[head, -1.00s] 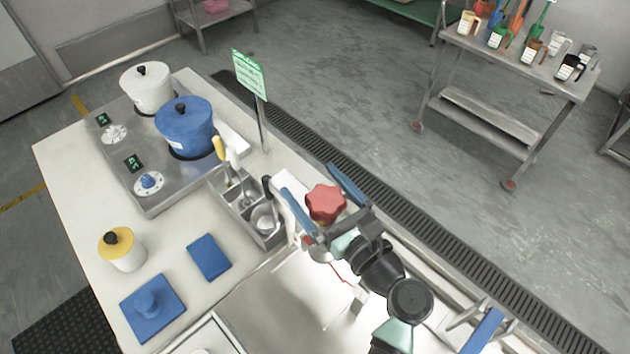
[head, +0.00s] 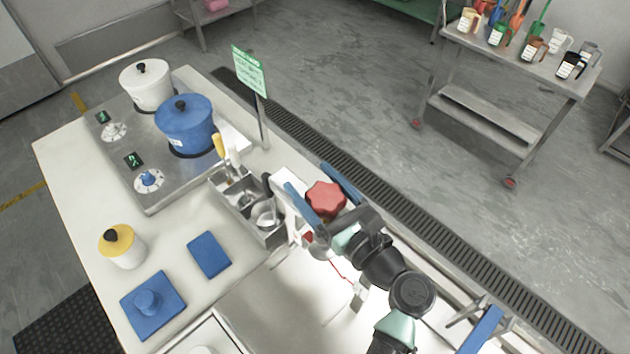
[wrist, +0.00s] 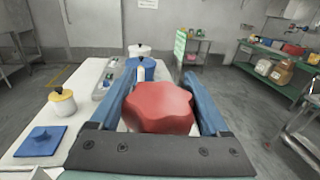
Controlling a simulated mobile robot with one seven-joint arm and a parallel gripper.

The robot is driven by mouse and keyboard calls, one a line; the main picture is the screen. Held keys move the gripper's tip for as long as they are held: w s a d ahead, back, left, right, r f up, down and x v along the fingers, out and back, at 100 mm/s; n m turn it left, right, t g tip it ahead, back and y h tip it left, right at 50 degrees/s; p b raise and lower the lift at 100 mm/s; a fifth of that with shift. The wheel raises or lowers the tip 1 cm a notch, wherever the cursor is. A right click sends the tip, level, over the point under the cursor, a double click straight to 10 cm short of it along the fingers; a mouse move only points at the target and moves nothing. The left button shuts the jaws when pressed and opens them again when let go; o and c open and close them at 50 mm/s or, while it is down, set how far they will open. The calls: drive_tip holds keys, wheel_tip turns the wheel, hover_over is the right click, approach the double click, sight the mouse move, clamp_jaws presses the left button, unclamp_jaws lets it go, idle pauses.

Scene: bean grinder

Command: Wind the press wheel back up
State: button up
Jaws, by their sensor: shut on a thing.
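The press wheel is a red, lobed knob (head: 325,199) at the front right of the counter, on top of a pale machine body. It fills the middle of the wrist view (wrist: 158,106). My gripper (head: 322,184) is around the red wheel, with one blue finger on each side of it. In the wrist view the fingers (wrist: 162,90) flank the wheel and it sits between them, close to the palm. The gripper is shut on the wheel. The lower part of the press is mostly hidden by my arm and the wheel.
A steel caddy (head: 250,205) with tools stands just left of the press. A blue pot (head: 186,124) and a white pot (head: 146,87) sit on the hob behind. A green sign (head: 250,71) stands on a post. A yellow-lidded jar (head: 121,246) and blue pads are at left.

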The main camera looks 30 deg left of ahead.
drive_tip(key=n+g+y, duration=0.1)
drive_tip(key=n+g, duration=0.1)
drive_tip(key=g, duration=0.1)
drive_tip(key=s+n+g+y, duration=0.1)
drive_tip(key=n+g, duration=0.1)
drive_tip(key=g, duration=0.1)
drive_tip(key=shift+a+b, duration=0.15)
drive_tip(key=shift+b, duration=0.15)
drive_tip(key=shift+s+n+g+b, duration=0.2)
drive_tip(key=shift+n+g, duration=0.35)
drive_tip(key=shift+g, duration=0.35)
drive_tip(key=shift+s+n+g+b, duration=0.1)
drive_tip(key=shift+n+g+b, duration=0.15)
drive_tip(key=shift+n+g, duration=0.5)
drive_tip(key=shift+s+n+g+b, duration=0.2)
drive_tip(key=shift+n+g, duration=0.2)
drive_tip(key=shift+g, duration=0.65)
drive_tip(key=o, duration=1.2)
drive_tip(key=d+b, duration=0.1)
drive_tip(key=d, duration=0.3)
drive_tip(key=w+d+b, duration=0.1)
drive_tip(key=d+b, duration=0.1)
drive_tip(key=d, duration=0.2)
drive_tip(key=w+d+b, duration=0.1)
drive_tip(key=d, duration=0.3)
drive_tip(key=shift+d, duration=0.4)
